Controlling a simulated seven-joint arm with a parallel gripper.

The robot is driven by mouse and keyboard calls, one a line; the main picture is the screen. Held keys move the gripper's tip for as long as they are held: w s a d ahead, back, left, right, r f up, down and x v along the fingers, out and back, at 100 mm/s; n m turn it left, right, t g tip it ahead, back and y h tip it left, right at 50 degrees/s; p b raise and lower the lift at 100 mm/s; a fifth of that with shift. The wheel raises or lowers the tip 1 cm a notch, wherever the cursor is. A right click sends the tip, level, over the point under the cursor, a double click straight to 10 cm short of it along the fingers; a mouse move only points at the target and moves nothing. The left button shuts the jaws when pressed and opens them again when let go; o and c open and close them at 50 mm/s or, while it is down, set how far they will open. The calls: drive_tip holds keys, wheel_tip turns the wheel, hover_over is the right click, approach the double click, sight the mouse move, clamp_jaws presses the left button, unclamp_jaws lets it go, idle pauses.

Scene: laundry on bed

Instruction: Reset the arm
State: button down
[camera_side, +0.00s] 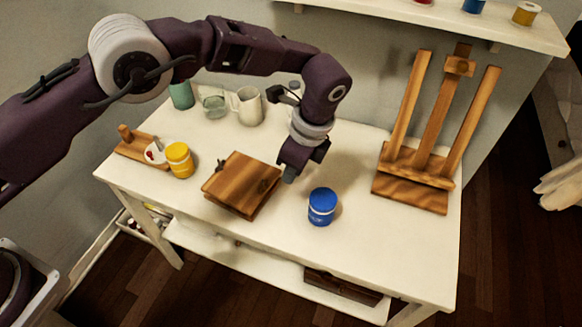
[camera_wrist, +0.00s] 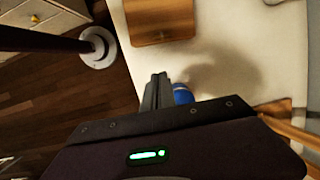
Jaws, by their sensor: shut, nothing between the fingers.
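My gripper (camera_side: 290,174) hangs above the white table, between a wooden box (camera_side: 243,184) and a blue jar (camera_side: 322,206). In the wrist view my gripper (camera_wrist: 158,78) shows its fingers together with nothing between them. The blue jar (camera_wrist: 182,94) is partly hidden behind the gripper there, and the wooden box (camera_wrist: 158,20) lies beyond the fingers. I cannot tell the exact height of the fingertips above the table.
A wooden easel (camera_side: 420,140) stands on the table's right side. A yellow jar (camera_side: 179,160), a white mug (camera_side: 249,106) and a glass (camera_side: 213,103) stand on the left and back. A shelf (camera_side: 440,14) runs above. The table's front right (camera_side: 400,260) is clear.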

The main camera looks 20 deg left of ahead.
drive_tip(key=s+a+r+n+t+h, duration=0.1)
drive_tip(key=s+a+r+n, duration=0.15)
drive_tip(key=a+r, duration=0.4)
drive_tip(key=s+a+r+n, duration=0.1)
drive_tip(key=a+r+n, duration=0.2)
drive_tip(key=r, duration=0.6)
drive_tip(key=s+a+r+n+t+h, duration=0.1)
drive_tip(key=s+a+r+n, duration=0.15)
drive_tip(key=a+r, duration=0.4)
drive_tip(key=s+a+r+n+t, duration=0.1)
drive_tip(key=s+a+r+n, duration=0.45)
drive_tip(key=s, duration=0.35)
drive_tip(key=s+a+f+n+t, duration=0.2)
drive_tip(key=s+n, duration=0.3)
drive_tip(key=s, duration=0.7)
drive_tip(key=shift+s+a+f+h, duration=0.35)
drive_tip(key=shift+a+f+h, duration=0.05)
drive_tip(key=shift+a+f, duration=0.2)
